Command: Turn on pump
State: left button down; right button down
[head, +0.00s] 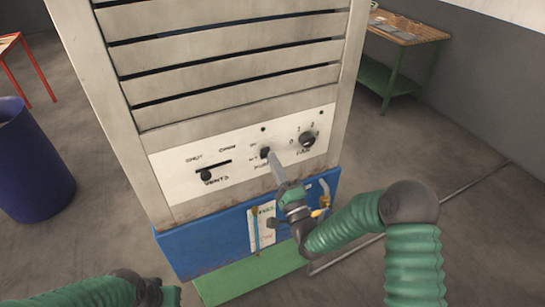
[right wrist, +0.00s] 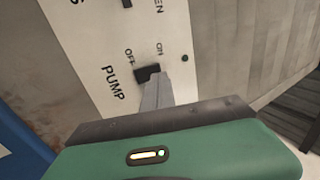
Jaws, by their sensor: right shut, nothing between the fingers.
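The pump switch (head: 265,152) is a small black control above the word PUMP on the white panel (head: 228,163) of the machine. In the right wrist view the switch (right wrist: 147,73) sits between the OFF and ON labels. My right gripper (head: 274,155) is shut and empty. Its fingertips are at the switch, touching or nearly touching it, and hide part of it. The fingers also show in the right wrist view (right wrist: 157,84). My left arm shows at the bottom left of the head view; its fingers cannot be made out.
The vents slider (head: 206,175) is left of the pump switch and the fan knob (head: 307,139) is to its right. A blue bin (head: 32,165) stands at the left. A wooden-topped workbench (head: 405,28) stands at the back right.

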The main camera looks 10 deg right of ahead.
jog(key=shift+w+a+r, duration=0.15)
jog(key=shift+w+r, duration=0.05)
jog(key=shift+w, duration=0.3)
